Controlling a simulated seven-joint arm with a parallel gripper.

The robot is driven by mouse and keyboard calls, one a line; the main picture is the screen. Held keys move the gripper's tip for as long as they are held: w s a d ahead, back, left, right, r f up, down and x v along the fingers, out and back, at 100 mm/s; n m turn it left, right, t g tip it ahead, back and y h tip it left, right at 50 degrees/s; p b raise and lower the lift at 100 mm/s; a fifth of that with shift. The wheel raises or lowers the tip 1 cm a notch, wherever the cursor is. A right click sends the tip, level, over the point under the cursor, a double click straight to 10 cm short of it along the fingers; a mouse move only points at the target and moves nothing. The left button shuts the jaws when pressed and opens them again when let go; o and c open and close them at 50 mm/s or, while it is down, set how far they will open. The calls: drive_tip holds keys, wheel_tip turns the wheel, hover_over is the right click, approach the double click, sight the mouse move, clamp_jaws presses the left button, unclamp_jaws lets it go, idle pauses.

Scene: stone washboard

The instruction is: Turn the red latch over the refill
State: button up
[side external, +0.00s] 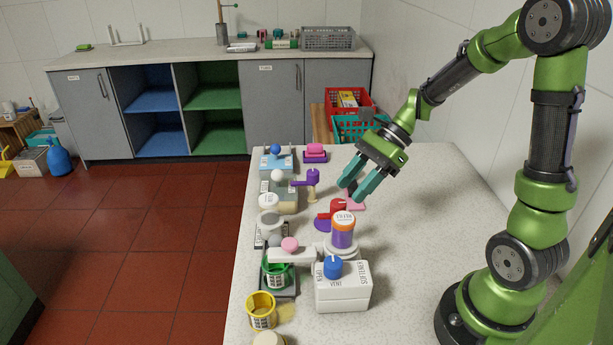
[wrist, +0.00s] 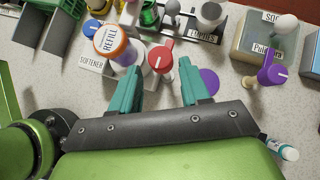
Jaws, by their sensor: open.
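The red latch (side external: 337,208) has a round knob and a short arm and stands beside the refill. In the wrist view the red latch (wrist: 160,58), with a white line on its top, shows between my fingertips. The refill (side external: 343,232) is an upright orange and purple bottle with a white label on top. In the wrist view the refill (wrist: 112,44) is just left of the latch. My gripper (side external: 351,190) is open and empty, its teal fingers pointing down, above and behind the latch. It also shows in the wrist view (wrist: 161,72).
A white box with a blue knob (side external: 333,267) stands in front of the refill. A purple latch (side external: 312,178) and a pink-knobbed arm (side external: 290,244) are nearby. A yellow pot (side external: 262,311) sits at the front left. The counter's right side (side external: 430,200) is clear.

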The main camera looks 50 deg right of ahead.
sight(340, 202)
drive_tip(key=x, duration=0.5)
drive_tip(key=shift+f, duration=0.1)
drive_tip(key=c, duration=0.8)
drive_tip(key=shift+o, duration=0.2)
